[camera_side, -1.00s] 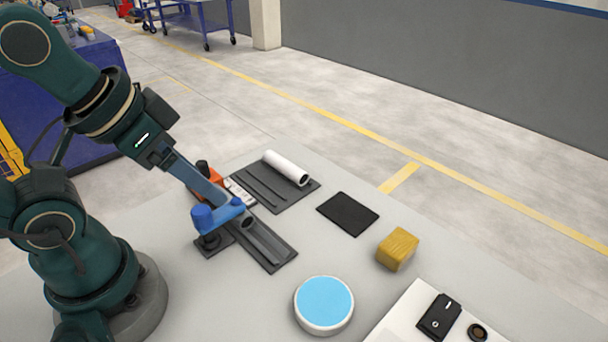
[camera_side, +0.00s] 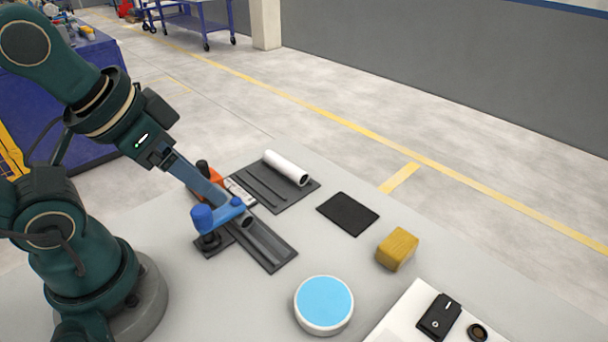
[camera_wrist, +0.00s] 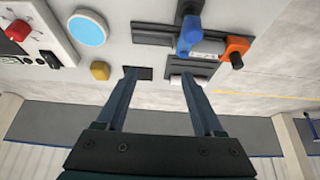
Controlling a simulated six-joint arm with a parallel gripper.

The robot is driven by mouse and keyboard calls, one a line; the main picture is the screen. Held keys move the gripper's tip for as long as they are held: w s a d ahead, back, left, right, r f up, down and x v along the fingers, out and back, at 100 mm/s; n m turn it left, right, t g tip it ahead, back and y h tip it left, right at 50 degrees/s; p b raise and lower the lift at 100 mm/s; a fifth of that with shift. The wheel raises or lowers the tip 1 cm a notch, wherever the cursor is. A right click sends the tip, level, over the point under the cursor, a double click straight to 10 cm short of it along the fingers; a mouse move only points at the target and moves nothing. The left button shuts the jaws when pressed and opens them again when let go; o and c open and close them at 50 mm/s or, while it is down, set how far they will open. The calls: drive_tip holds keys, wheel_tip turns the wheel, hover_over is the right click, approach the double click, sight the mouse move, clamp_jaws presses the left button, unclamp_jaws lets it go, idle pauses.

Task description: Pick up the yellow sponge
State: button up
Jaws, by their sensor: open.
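The yellow sponge (camera_side: 397,249) is a small block lying on the grey table, right of the middle in the side view. In the wrist view the sponge (camera_wrist: 99,70) shows left of the fingers, just outside them. My gripper (camera_side: 212,192) is in the air at the left of the sponge in the side view, well apart from it. Its fingers (camera_wrist: 158,75) are spread and hold nothing in the wrist view. In the side view the fingers overlap as one bar, and part of the blue clamp area is behind them.
A blue clamp (camera_side: 203,218) stands on a dark rail fixture (camera_side: 275,252). A white pipe (camera_side: 286,168) lies on a second dark plate, near an orange clamp (camera_side: 212,176). A black pad (camera_side: 348,213), a round blue-topped disc (camera_side: 323,304) and a white switch panel (camera_side: 403,317) surround the sponge.

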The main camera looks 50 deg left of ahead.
drive_tip(key=o, duration=0.3)
drive_tip(key=w+r+n+t, duration=0.1)
drive_tip(key=w+r+n, duration=0.1)
drive_tip(key=w+r, duration=0.2)
hover_over(399, 242)
drive_tip(key=a, duration=0.4)
wheel_tip(399, 242, down, 7)
drive_tip(key=d+f, duration=0.1)
drive_tip(key=f, duration=0.1)
drive_tip(key=s+d+f+m+g, duration=0.1)
drive_tip(key=f, duration=0.2)
drive_tip(key=d+f+m, duration=0.1)
drive_tip(key=f, duration=0.1)
drive_tip(key=shift+s+d+f+g, duration=0.3)
drive_tip(key=shift+s+d+g, duration=0.05)
drive_tip(key=shift+d+g, duration=0.05)
drive_tip(key=shift+d+f, duration=0.1)
drive_tip(key=shift+f, duration=0.2)
drive_tip(key=shift+x, duration=2.25)
